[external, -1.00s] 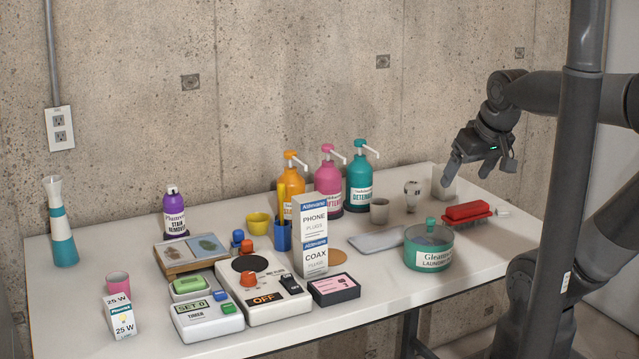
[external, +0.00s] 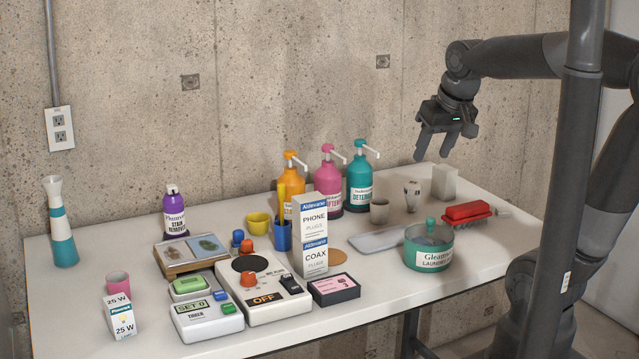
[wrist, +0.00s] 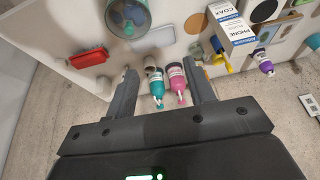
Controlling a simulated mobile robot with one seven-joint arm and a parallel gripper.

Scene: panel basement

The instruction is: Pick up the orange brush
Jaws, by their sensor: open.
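A brush with a red-orange back (external: 467,210) and bristles beneath lies at the right end of the white table. It also shows at the upper left of the wrist view (wrist: 89,58), left of the fingers. My gripper (external: 433,152) is open and empty, raised well above the back right of the table, with its fingers pointing down. In the wrist view my two fingers (wrist: 160,72) are spread apart with the pump bottles beyond them.
A teal round container (external: 428,248) stands close to the brush at its front left. A white block (external: 445,182), a light bulb (external: 412,194) and a grey cup (external: 379,211) stand behind it. Three pump bottles (external: 359,185) are farther left, near the concrete wall.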

